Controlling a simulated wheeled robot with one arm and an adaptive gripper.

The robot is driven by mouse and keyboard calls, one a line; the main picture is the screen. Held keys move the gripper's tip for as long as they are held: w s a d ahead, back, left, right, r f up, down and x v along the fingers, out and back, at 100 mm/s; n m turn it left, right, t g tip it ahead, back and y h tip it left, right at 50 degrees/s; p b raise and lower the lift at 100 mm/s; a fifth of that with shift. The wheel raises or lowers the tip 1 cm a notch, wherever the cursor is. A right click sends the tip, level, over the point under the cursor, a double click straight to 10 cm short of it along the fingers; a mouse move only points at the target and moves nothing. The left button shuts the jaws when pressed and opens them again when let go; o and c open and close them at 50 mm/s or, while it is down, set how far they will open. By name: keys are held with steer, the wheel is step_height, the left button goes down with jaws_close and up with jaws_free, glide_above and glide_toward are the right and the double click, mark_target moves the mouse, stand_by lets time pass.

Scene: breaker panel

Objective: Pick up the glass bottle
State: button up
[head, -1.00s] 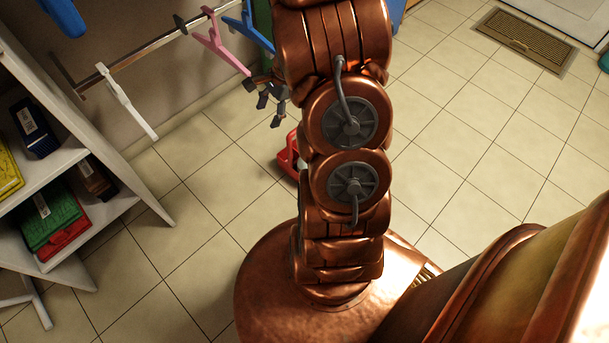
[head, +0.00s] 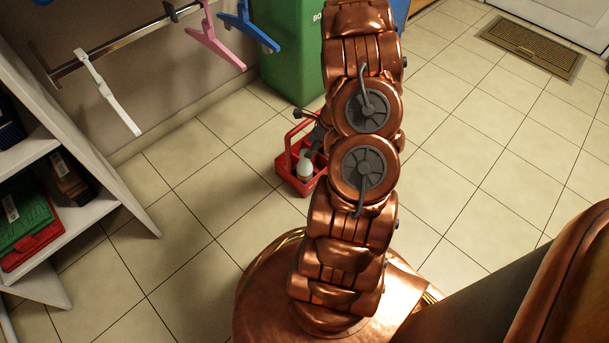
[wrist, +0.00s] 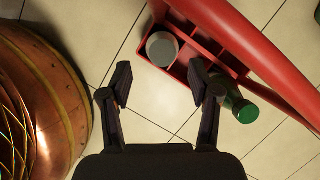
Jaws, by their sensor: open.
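A green bottle (wrist: 245,110) shows in the wrist view at the right corner of the red caddy, partly hidden behind my right finger. I cannot tell whether it stands inside the caddy. The red caddy (head: 285,170) sits on the floor; its compartments also show in the wrist view (wrist: 210,42). A round grey-white top (wrist: 162,48) fills one compartment; a white bottle (head: 305,166) shows there in the head view.
The caddy's red handle (wrist: 275,62) crosses the wrist view close to the right finger. A green bin (head: 290,60) stands behind the caddy. A shelf (head: 90,205) and a rail with hangers (head: 120,40) are at left.

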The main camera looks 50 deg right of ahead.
steer(key=b, duration=0.3)
glide_above(305, 170)
steer(key=w+d, duration=0.2)
steer(key=f, duration=0.5)
steer(key=shift+s+f, duration=0.15)
steer(key=shift+s, duration=0.1)
steer(key=shift+c, duration=0.3)
jaws_close()
